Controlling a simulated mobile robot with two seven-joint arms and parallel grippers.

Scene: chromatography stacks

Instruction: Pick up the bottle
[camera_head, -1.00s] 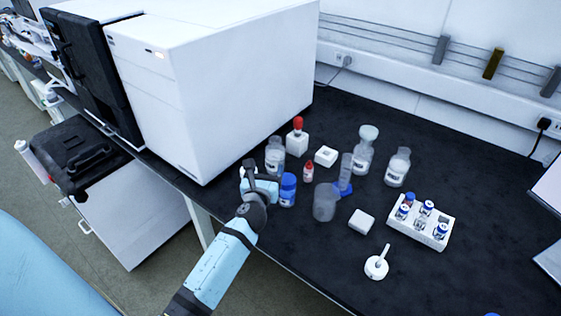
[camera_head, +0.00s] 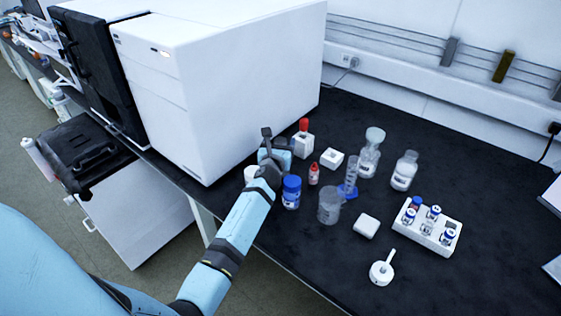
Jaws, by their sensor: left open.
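My left gripper (camera_head: 268,140) is open and reaches in over the bench's front edge, near the white instrument's corner. It covers the place of a clear bottle, which I can hardly make out behind it. A blue-capped bottle (camera_head: 291,192) stands upright just right of my wrist, and a small red-capped bottle (camera_head: 314,174) stands beyond it. Two clear bottles stand further right, one with a pale rounded top (camera_head: 370,155) and one with a white label (camera_head: 404,171). Which bottle is meant I cannot tell. Contact between my fingers and any bottle is hidden. My right gripper is out of view.
A large white instrument (camera_head: 230,90) blocks the left. A clear beaker (camera_head: 329,207), a cylinder on a blue base (camera_head: 350,180), a white block (camera_head: 366,226) and a vial rack (camera_head: 428,228) stand close by. The dark bench (camera_head: 480,265) is bare at the lower right.

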